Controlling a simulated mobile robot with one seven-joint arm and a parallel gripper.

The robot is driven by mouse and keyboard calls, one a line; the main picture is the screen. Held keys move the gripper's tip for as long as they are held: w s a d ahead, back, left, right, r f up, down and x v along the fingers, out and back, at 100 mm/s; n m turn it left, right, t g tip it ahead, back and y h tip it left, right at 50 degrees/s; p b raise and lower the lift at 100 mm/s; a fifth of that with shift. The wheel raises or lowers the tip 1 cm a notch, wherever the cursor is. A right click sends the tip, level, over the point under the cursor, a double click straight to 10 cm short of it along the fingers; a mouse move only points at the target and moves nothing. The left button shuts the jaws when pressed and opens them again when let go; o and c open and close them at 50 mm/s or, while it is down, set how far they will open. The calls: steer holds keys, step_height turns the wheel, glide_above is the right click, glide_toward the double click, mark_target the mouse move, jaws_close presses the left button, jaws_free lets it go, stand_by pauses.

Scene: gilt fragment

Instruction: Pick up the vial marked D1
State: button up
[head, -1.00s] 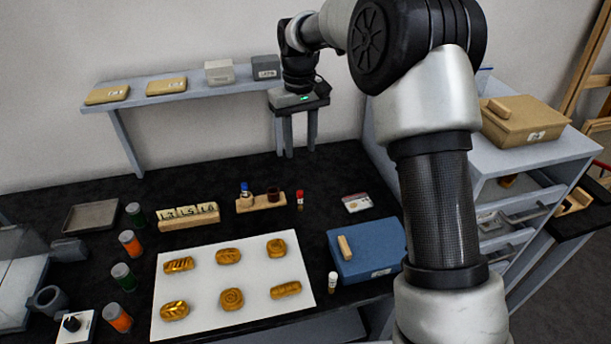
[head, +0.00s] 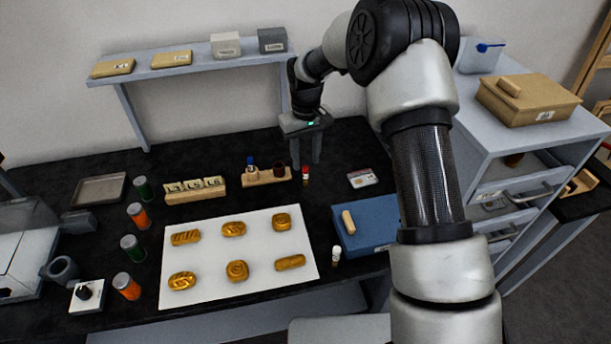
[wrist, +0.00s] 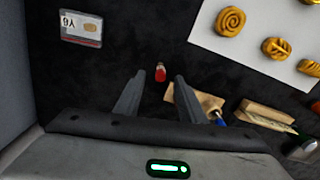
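A small vial with a red cap (head: 305,176) stands on the black bench just right of a wooden rack (head: 266,177). A white-capped vial (head: 336,254) stands before the blue box. No mark D1 is legible on any vial. My gripper (head: 306,158) is open and empty, pointing down above and behind the red-capped vial. In the wrist view the red cap (wrist: 160,73) shows between the two fingertips, apart from both; the rack (wrist: 187,104) is partly hidden by the right finger.
A white sheet (head: 210,260) with several gilt pieces lies in front. A wooden card holder (head: 195,195) is left of the rack. A labelled packet (head: 362,178) and a blue box (head: 366,228) are to the right. A shelf (head: 205,61) stands behind.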

mark_target(306, 167)
step_height(306, 167, down, 4)
steer(key=shift+f, duration=0.15)
jaws_close()
